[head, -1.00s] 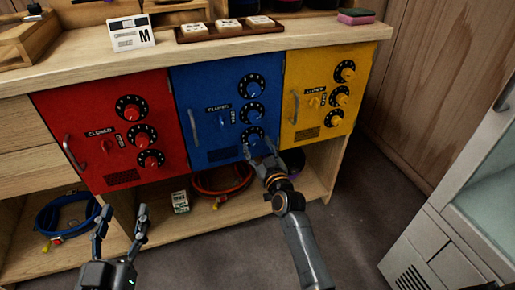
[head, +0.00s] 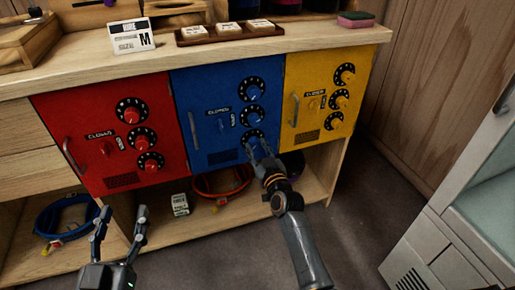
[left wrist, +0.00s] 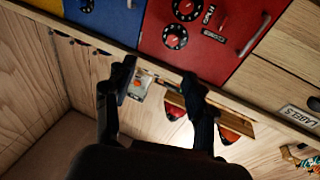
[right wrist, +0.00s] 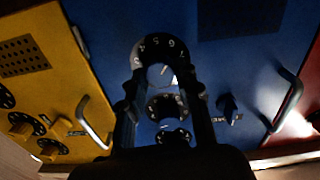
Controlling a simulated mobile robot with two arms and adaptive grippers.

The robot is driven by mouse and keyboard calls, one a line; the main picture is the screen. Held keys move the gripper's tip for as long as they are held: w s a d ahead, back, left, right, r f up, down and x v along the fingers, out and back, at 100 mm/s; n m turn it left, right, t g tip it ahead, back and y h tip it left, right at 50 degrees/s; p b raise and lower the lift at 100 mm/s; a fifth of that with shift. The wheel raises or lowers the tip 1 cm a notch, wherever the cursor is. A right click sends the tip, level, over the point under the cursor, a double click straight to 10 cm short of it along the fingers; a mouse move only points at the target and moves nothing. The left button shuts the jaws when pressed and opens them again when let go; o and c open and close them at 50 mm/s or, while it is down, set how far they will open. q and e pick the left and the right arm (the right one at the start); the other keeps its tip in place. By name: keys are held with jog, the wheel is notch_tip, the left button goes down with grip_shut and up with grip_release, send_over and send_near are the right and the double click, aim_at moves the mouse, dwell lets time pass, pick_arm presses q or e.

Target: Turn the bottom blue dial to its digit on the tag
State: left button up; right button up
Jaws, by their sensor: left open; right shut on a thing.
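The blue door (head: 205,95) carries three dials in a column on its right side. The bottom blue dial (head: 254,137) is partly covered by my right gripper (head: 257,149) in the head view. In the right wrist view this dial (right wrist: 158,52) shows a black number ring and a blue knob. My right gripper's fingers (right wrist: 160,85) stand on either side of the knob, shut on it. A white card (head: 133,36) with a large M stands on the counter. A small white tag (head: 180,204) is on the lower shelf; its print is unreadable. My left gripper (head: 120,225) is open and empty.
A red door (head: 85,115) and a yellow door (head: 305,75) flank the blue one, each with dials and a handle. A blue cable coil (head: 65,215) and a red-orange coil (head: 222,190) lie on the lower shelf. A white cabinet (head: 450,220) stands at the right.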

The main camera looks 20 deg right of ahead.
jog(key=m+p, duration=0.2)
jog(key=m, duration=0.1)
jog(key=shift+r, duration=0.1)
jog(key=m+p, duration=0.1)
jog(key=m, duration=0.2)
pick_arm(q)
jog(key=s+a+f+g+y, duration=0.1)
jog(key=s+a+f+g, duration=0.1)
jog(key=f+g, duration=0.3)
jog(key=s+a+f+g+y, duration=0.2)
jog(key=s+f+g, duration=0.2)
jog(key=f, duration=0.5)
jog(key=shift+s+f+n+g+p, duration=0.3)
jog(key=shift+s+g, duration=0.1)
jog(key=shift+s, duration=0.05)
pick_arm(e)
jog(key=shift+m, duration=0.5)
jog(key=o, duration=1.1)
jog(key=shift+o, duration=0.2)
jog(key=shift+s, duration=0.15)
